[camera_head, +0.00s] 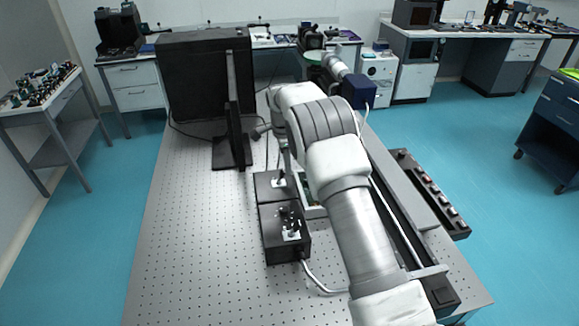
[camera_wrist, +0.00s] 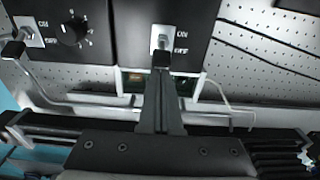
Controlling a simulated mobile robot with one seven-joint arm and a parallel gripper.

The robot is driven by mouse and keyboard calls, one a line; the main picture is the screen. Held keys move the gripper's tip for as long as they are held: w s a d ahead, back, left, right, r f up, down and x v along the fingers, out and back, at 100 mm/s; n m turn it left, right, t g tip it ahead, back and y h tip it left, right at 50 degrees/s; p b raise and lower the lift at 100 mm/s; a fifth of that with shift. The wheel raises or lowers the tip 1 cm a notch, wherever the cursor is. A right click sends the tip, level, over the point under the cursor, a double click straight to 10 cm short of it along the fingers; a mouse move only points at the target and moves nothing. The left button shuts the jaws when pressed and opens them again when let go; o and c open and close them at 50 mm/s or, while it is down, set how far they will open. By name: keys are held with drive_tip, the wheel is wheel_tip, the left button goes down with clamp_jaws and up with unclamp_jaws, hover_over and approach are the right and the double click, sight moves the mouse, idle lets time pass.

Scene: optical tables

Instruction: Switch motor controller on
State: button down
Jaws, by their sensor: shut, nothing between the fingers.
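Two black controller boxes stand side by side on the perforated table. The nearer box (camera_head: 285,222) has a toggle switch (camera_head: 291,235) and a knob; in the wrist view its dial (camera_wrist: 74,32) and switch (camera_wrist: 28,32) are at upper left. The farther box (camera_head: 268,183) has one toggle switch (camera_wrist: 160,40) marked ON above and OFF below. No label shows which box is the motor controller. My gripper (camera_wrist: 162,68) is shut and empty, its fingertips at the lower end of the farther box's switch lever. I cannot tell whether they touch it.
A long dark rail (camera_head: 432,195) lies at the right edge. The table's left part is clear.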

sight(282, 170)
drive_tip(key=h, duration=0.1)
drive_tip(key=a+h, duration=0.1)
drive_tip(key=a+h+b, duration=0.1)
drive_tip(key=shift+s+r+t, duration=0.1)
drive_tip(key=shift+s+t, duration=0.15)
drive_tip(key=shift+t, duration=0.05)
drive_tip(key=a+h+b, duration=0.1)
drive_tip(key=h, duration=0.1)
drive_tip(key=shift+s+a+t+h+b, duration=0.1)
drive_tip(key=shift+a+t+h+b, duration=0.1)
drive_tip(key=shift+t+h+b, duration=0.15)
drive_tip(key=shift+r+h, duration=0.15)
drive_tip(key=shift+h, duration=0.1)
drive_tip(key=shift+d, duration=0.1)
drive_tip(key=shift+r, duration=0.1)
drive_tip(key=shift+r+p, duration=0.35)
drive_tip(key=shift+r, duration=0.4)
